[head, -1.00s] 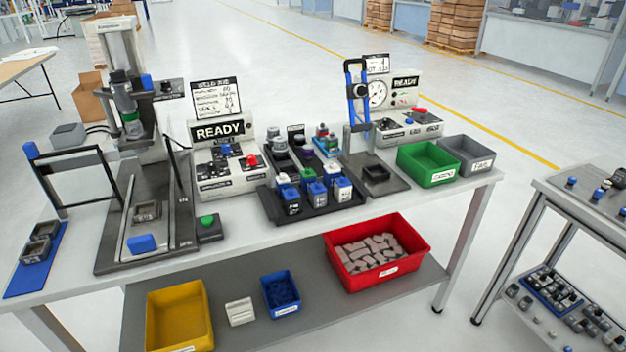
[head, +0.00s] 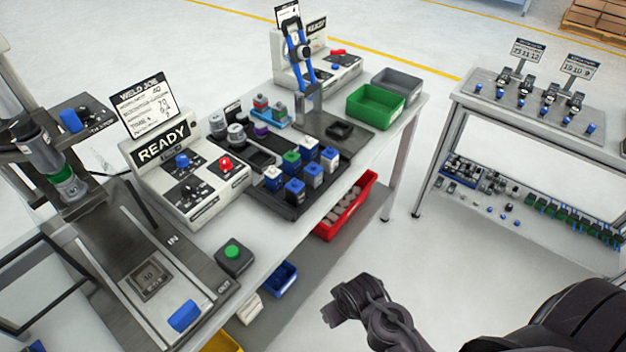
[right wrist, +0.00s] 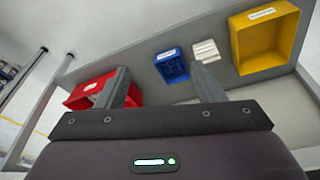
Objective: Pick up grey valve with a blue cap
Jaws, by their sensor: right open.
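Several small block-like valves stand in a black tray (head: 290,208) on the workbench in the head view. Some have blue caps, such as the pale one at the right (head: 330,155) and one at the front (head: 294,186); one has a green top (head: 292,158). Which one is the grey valve with a blue cap I cannot tell for sure. My right gripper (right wrist: 161,88) is open and empty in the right wrist view, facing the bench's lower shelf. My dark right arm shows at the bottom right of the head view, apart from the tray. My left gripper is out of view.
Two READY machines (head: 190,175) stand on the bench, with a green bin (head: 376,106) and grey bin (head: 397,84) at its far end. A red bin (right wrist: 80,94), blue bin (right wrist: 171,66) and yellow bin (right wrist: 262,40) sit below. A second table (head: 530,112) stands right, across open floor.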

